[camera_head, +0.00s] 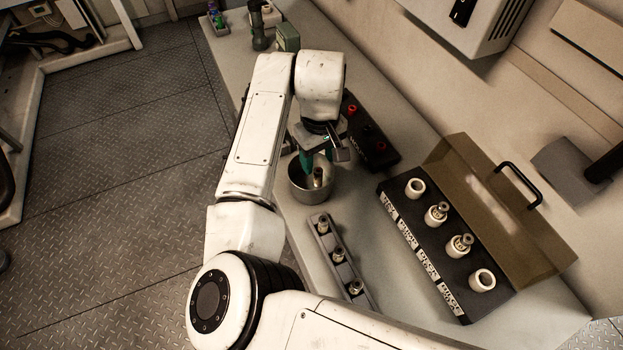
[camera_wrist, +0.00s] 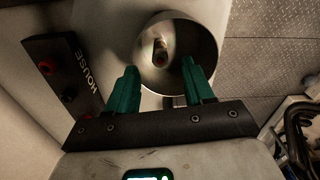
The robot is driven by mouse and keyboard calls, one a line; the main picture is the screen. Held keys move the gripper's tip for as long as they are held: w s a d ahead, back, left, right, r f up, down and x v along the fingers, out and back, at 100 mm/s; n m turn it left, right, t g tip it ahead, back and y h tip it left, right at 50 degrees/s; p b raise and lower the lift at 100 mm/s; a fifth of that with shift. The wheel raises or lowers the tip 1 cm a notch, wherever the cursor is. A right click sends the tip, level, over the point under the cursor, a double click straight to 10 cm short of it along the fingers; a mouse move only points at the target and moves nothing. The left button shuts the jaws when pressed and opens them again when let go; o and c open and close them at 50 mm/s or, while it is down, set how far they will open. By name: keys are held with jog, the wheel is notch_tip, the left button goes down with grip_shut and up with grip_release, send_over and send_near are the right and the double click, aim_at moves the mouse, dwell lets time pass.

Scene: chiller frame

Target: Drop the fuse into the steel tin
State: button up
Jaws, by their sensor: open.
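The steel tin (camera_head: 300,193) stands on the bench under my gripper, and it also shows in the wrist view (camera_wrist: 207,50). A fuse (camera_wrist: 160,48) with a pale body and metal end is inside the tin, between and beyond my fingertips. The fuse also shows in the head view (camera_head: 318,177), partly beside the green fingers. My gripper (camera_wrist: 159,68) is open, with its two green fingers apart over the tin's rim and mouth. I cannot tell whether the fuse touches the tin's floor or wall.
A rail (camera_head: 325,245) holding three fuses lies in front of the tin. A black fuse box (camera_head: 425,250) with white sockets and an open lid (camera_head: 520,235) is at the right. A black panel marked HOUSE (camera_wrist: 62,75) lies behind the tin. Small items stand at the bench's far end.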

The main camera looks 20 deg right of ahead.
notch_tip(320, 180, up, 11)
jog(key=b, duration=0.1)
dwell(0.4)
jog(key=shift+f, duration=0.15)
